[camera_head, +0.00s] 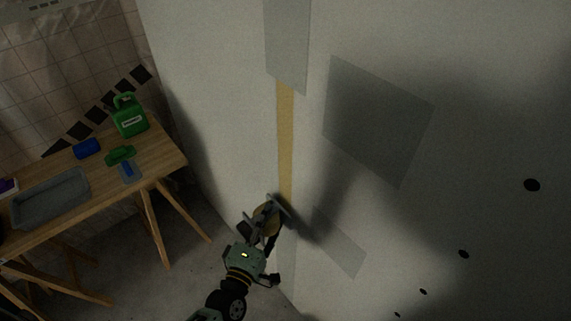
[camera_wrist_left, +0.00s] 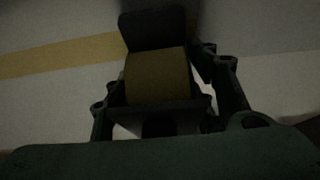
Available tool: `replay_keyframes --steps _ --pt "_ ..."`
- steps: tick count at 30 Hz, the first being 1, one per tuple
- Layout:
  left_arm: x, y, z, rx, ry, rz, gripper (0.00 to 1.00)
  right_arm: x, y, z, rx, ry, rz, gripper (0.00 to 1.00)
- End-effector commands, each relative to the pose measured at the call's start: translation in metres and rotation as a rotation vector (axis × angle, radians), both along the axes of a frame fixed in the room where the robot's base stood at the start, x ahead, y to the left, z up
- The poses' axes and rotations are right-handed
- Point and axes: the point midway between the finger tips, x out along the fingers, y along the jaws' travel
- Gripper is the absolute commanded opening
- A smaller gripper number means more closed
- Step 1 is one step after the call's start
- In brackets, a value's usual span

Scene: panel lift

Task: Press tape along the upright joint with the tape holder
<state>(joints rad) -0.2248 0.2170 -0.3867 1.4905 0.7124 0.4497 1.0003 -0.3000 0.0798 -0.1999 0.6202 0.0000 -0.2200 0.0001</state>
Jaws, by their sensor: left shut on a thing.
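The upright joint runs down the pale wall, with a strip of yellow tape (camera_head: 285,140) on it. The tape's top end meets a grey patch, and its lower end is at the tape holder. The tape holder (camera_head: 268,217) carries a yellow roll and is at the wall, low on the joint. My left gripper (camera_head: 258,232) is shut on the holder. In the left wrist view the holder (camera_wrist_left: 157,75) sits between my fingers, with the tape strip (camera_wrist_left: 60,56) on the wall behind it. I cannot tell if the holder touches the wall. My right gripper is not in view.
At the left, a wooden trestle table (camera_head: 100,205) bears a grey tray (camera_head: 48,198), a green jug (camera_head: 129,115), a blue roll (camera_head: 87,148) and a green-handled tool (camera_head: 121,155). Bare floor lies between table and wall. Grey patches (camera_head: 375,120) and dark round spots mark the wall.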

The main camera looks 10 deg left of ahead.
Motion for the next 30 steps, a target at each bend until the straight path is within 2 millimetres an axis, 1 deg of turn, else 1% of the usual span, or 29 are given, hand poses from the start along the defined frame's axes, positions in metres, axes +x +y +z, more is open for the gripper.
replay_keyframes --steps 9,15,30 --pt "-0.026 0.02 0.002 0.001 -0.002 0.0 0.24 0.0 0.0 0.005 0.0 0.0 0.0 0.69" --pt "-0.039 0.031 0.001 0.0 -0.002 0.0 0.24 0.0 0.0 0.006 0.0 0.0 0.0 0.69" --pt "-0.041 0.032 0.002 -0.001 -0.003 0.0 0.24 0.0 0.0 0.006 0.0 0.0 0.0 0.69"
